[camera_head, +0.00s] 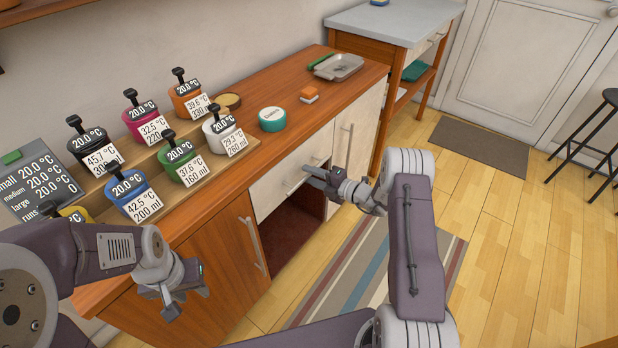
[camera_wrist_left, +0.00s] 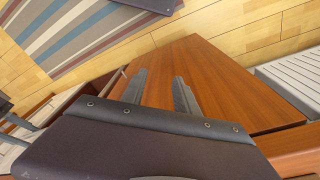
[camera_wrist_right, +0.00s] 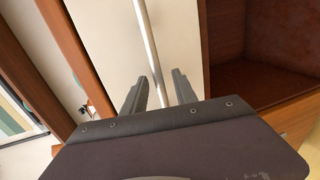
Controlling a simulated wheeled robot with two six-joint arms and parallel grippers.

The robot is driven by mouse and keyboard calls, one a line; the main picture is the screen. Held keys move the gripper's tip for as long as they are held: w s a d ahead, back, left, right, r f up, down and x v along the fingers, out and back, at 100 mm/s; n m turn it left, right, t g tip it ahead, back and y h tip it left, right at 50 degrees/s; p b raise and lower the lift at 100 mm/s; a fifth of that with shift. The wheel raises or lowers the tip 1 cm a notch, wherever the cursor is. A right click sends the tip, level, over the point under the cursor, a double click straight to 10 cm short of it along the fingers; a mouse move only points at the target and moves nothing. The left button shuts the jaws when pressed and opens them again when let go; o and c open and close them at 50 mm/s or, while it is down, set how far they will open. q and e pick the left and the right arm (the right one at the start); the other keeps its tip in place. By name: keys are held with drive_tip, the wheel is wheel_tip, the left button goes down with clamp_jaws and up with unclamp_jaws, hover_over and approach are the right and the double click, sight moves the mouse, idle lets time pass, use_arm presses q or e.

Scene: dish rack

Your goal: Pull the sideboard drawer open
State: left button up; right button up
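The sideboard's cream drawer front (camera_head: 282,186) sits under the wooden top, above an open reddish-brown compartment (camera_head: 290,236). Its slim bar handle (camera_head: 292,187) also shows in the right wrist view (camera_wrist_right: 148,40), running between my fingers. My right gripper (camera_head: 309,175) is at the drawer front. In the right wrist view its fingers (camera_wrist_right: 158,85) stand on either side of the bar, with gaps visible. I cannot tell whether the drawer is slightly out. My left gripper (camera_head: 182,292) is open and empty in front of the sideboard's brown wooden door (camera_head: 222,258); its spread fingers show in the left wrist view (camera_wrist_left: 160,90).
Several labelled weights or canisters (camera_head: 180,150) stand on a wooden stand on the sideboard top. A striped rug (camera_head: 350,270) covers clear floor in front.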

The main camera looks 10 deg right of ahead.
drive_tip(key=shift+w+a, duration=0.3)
drive_tip(key=shift+w, duration=0.05)
clamp_jaws()
drive_tip(key=shift+f, duration=0.1)
idle(1.1)
